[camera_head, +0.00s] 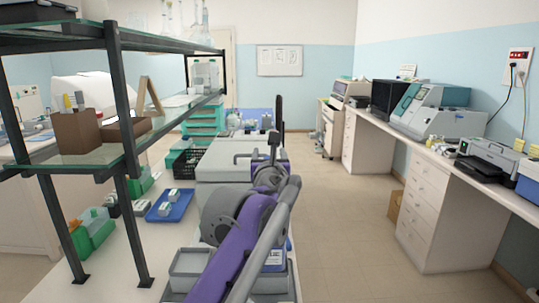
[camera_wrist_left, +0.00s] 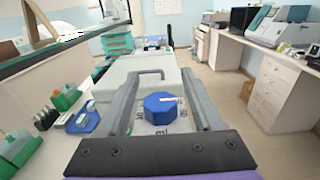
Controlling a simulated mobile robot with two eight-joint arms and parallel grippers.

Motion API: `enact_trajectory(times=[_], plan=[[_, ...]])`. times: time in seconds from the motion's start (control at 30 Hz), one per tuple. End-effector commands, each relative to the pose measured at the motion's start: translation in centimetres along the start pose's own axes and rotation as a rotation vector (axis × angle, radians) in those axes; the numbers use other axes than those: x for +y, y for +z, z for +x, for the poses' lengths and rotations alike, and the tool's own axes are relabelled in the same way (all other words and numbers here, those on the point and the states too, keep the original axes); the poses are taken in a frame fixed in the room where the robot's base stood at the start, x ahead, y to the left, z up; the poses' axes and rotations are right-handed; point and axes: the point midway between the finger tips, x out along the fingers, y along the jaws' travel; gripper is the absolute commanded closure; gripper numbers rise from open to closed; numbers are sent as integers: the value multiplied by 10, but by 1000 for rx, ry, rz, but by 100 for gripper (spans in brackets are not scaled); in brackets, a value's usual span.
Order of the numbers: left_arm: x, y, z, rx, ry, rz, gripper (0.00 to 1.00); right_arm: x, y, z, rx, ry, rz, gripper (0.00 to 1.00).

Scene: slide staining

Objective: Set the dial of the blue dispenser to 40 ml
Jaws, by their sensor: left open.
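The dial (camera_wrist_left: 160,110) is a blue, many-sided knob in the left wrist view, with a white bar on its top towards the right. It sits on a pale plate marked "ml" below it. Other scale marks show in part but are too small to read. My left gripper (camera_wrist_left: 160,80) is open, with one grey finger on each side of the dial and gaps between. In the head view my purple left arm crosses the middle and the dial cannot be made out. My right gripper is not in view.
A large pale box (camera_wrist_left: 130,68) with a grey handle stands beyond the dial. A blue tray (camera_head: 168,208) and green racks (camera_head: 93,232) lie to the left. A glass shelf with dark posts (camera_head: 122,100) rises at the left. The floor aisle at right is clear.

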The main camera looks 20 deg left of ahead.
Motion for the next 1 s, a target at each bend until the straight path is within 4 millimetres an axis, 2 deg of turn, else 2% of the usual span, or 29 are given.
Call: enact_trajectory(times=[0.13,0.5,0.77,1.0], plan=[[0,0,0,0,0,0,32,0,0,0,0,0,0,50],[0,0,0,0,0,0,99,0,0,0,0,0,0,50],[0,0,0,0,6,-1,100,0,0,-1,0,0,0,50],[1,2,-1,0,81,-2,100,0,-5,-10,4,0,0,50]])
